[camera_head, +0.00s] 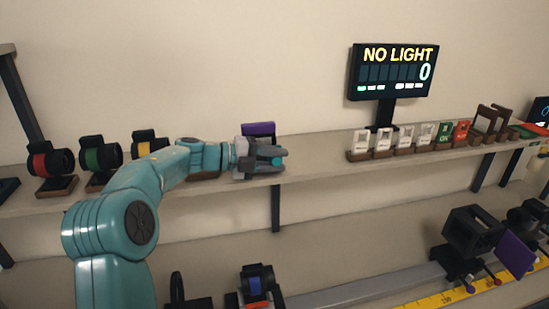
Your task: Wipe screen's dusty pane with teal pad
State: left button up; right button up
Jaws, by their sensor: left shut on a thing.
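My left gripper (275,158) reaches in over the upper shelf. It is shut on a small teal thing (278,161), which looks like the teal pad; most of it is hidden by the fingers. A purple thing (258,129) shows just behind the gripper, its lower part hidden. At the lower right a tilted purple panel (515,254) stands by a black holder (472,232), well away from my gripper. I cannot tell which thing is the task's screen, and no dust is visible. My right gripper is not in view.
Red (42,166), green (100,156) and yellow (146,144) ringed holders stand on the upper shelf (318,172). A "NO LIGHT" display (392,72) and small cards (383,144) are on its right. A blue holder (256,284) and yellow ruler (440,300) are below.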

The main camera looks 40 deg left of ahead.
pick_arm(q)
jog(key=p+v, duration=0.1)
jog(key=v, duration=0.5)
jog(key=shift+s+a+p, duration=0.15)
jog(key=shift+a+p, duration=0.2)
jog(key=shift+w+d+f, duration=0.1)
jog(key=shift+w+d, duration=0.2)
jog(key=p+x, duration=0.1)
jog(key=x, duration=0.2)
jog(key=r+p+x, duration=0.1)
jog(key=x, duration=0.2)
jog(key=shift+w+d+r, duration=0.1)
jog(key=shift+d+r, duration=0.05)
jog(key=v, duration=0.2)
jog(key=f+v, duration=0.1)
jog(key=v, duration=0.2)
jog(key=shift+a+f, duration=0.1)
jog(key=shift+a, duration=0.1)
jog(key=shift+f+v, duration=0.2)
jog(key=shift+v, duration=0.85)
